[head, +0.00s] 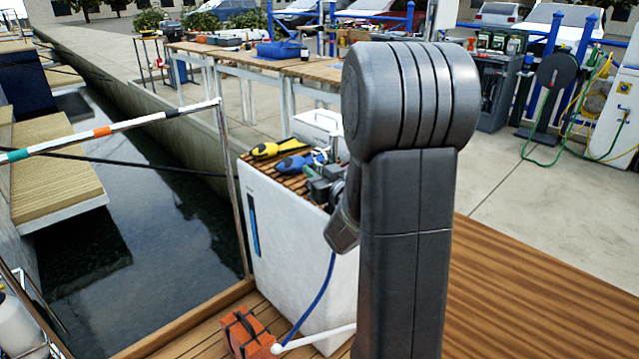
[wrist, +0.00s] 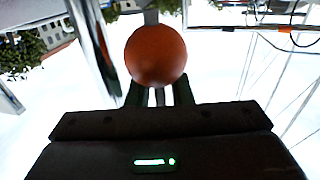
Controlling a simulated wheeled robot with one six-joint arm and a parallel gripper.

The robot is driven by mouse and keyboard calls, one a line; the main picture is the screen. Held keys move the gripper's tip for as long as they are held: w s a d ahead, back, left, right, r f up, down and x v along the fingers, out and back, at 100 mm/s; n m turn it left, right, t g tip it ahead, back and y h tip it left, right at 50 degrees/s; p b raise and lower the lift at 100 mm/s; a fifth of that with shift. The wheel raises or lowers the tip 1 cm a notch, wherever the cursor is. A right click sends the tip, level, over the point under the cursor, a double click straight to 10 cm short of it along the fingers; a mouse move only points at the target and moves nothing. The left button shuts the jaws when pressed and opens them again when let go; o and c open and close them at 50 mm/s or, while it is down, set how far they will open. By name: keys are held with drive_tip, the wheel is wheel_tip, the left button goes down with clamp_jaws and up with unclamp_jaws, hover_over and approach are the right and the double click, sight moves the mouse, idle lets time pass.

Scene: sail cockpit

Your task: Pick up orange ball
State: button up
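The orange ball (wrist: 155,55) shows in the upper middle of the wrist view, right in front of my gripper (wrist: 158,92). The two dark fingers are spread apart, with a gap between them below the ball. Their tips meet or overlap the ball's lower edge in the picture, and I cannot tell whether they touch it. I do not see the ball in the head view.
The white cabinet (head: 290,250) carries a yellow-and-black tool (head: 275,149), a blue tool (head: 300,163) and a white box (head: 318,128). An orange-red object (head: 247,333) lies on the deck. Water (head: 160,240) is at left. Workbenches (head: 240,55) stand behind.

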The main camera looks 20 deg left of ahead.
clamp_jaws()
drive_tip(key=shift+r, duration=0.1)
